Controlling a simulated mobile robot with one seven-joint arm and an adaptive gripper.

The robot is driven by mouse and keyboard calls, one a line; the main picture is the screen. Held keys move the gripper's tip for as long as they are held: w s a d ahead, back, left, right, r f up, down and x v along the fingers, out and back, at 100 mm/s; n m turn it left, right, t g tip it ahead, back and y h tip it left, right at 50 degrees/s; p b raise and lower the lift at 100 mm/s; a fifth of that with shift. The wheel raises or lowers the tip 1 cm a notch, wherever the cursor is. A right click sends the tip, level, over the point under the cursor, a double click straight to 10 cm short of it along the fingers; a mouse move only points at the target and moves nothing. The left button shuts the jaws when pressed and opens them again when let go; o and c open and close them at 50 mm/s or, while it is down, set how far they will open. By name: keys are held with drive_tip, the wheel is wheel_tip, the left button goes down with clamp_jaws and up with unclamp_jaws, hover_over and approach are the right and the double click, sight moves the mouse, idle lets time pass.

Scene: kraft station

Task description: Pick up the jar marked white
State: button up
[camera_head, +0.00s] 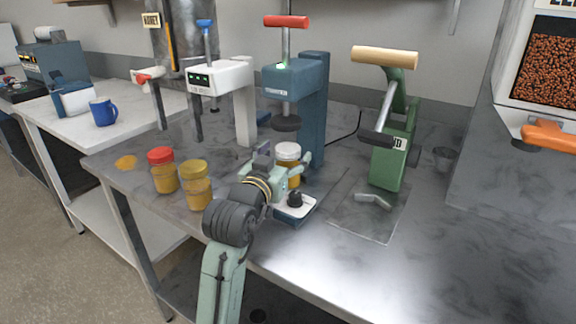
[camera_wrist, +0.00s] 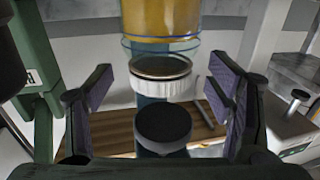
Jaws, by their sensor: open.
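The jar with the white lid (camera_head: 288,152) stands upright at the blue press, in front of its column, with amber contents. In the wrist view the jar appears upside down, its white lid (camera_wrist: 160,78) in the picture's middle. My gripper (camera_head: 281,178) is open and empty, reaching toward the jar, and partly hides its lower part. In the wrist view my gripper (camera_wrist: 162,85) has its two dark pads apart, left and right of the lid, with gaps on both sides. I cannot tell how deep the jar sits between them.
A red-lidded jar (camera_head: 163,171) and a yellow-lidded jar (camera_head: 196,186) stand to the left. The blue press (camera_head: 313,105) has a dark disc overhead, also in the wrist view (camera_wrist: 163,126). A white press (camera_head: 222,78) and a green press (camera_head: 393,150) flank it. The right worktop is mostly clear.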

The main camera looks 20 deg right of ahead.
drive_tip(key=shift+c, duration=0.5)
clamp_jaws()
idle(0.5)
